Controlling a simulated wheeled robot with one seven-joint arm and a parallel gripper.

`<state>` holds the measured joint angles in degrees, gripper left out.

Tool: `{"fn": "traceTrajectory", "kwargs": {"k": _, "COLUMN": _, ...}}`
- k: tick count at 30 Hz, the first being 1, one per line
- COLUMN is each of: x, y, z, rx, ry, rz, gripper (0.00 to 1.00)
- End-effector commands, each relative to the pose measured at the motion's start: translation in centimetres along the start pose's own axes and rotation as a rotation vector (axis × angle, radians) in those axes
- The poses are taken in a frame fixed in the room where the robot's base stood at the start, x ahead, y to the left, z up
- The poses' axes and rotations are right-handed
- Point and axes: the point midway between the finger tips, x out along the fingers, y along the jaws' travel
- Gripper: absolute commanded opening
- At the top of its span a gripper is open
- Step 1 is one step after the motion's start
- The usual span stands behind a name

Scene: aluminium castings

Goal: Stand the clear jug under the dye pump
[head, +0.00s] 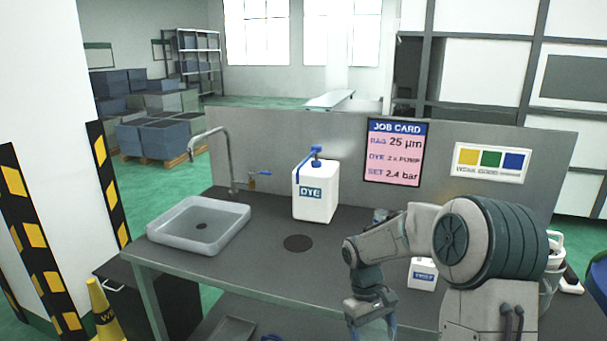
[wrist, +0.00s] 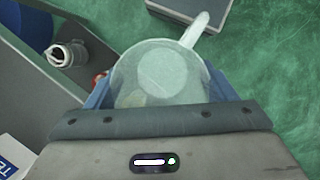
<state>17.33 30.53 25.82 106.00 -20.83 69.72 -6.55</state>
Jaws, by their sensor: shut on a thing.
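The clear jug (wrist: 158,78) is between the blue fingers of my gripper (head: 371,324) in the wrist view. My gripper is shut on it; its handle (wrist: 194,30) points to the upper right. I look down through its open top, and green floor lies behind and beside it. In the head view the jug is not discernible and my gripper is at the lower edge of the picture. The dye pump is a blue pump head (head: 316,156) on a white container (head: 316,195) marked DYE, standing on the bench. A dark round disc (head: 298,243) lies in front of it.
A grey sink (head: 198,226) with a tall tap (head: 226,160) is left of the dye container on the bench (head: 235,262). A small white labelled container (head: 422,274) stands behind my arm. A job card (head: 396,152) reads dye 2 x pump. A yellow cone (head: 103,310) stands lower left.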

Motion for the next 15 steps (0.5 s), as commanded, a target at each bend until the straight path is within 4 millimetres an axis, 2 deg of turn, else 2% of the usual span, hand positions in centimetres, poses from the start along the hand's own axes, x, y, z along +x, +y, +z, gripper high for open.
{"fn": "traceTrajectory", "kwargs": {"k": 1, "x": 1.5, "y": 0.1, "z": -1.0, "rx": 0.057, "ry": -0.006, "rz": -0.030, "gripper": 0.42}}
{"fn": "traceTrajectory", "kwargs": {"k": 7, "x": 6.1, "y": 0.0, "z": -4.0, "rx": 0.281, "ry": -0.004, "rz": -0.121, "gripper": 0.42}}
{"fn": "traceTrajectory", "kwargs": {"k": 12, "x": 8.4, "y": -0.1, "z": -5.2, "rx": 0.387, "ry": -0.001, "rz": -0.161, "gripper": 0.42}}
{"fn": "traceTrajectory", "kwargs": {"k": 15, "x": 8.9, "y": -0.2, "z": -5.5, "rx": 0.412, "ry": 0.000, "rz": -0.169, "gripper": 0.42}}
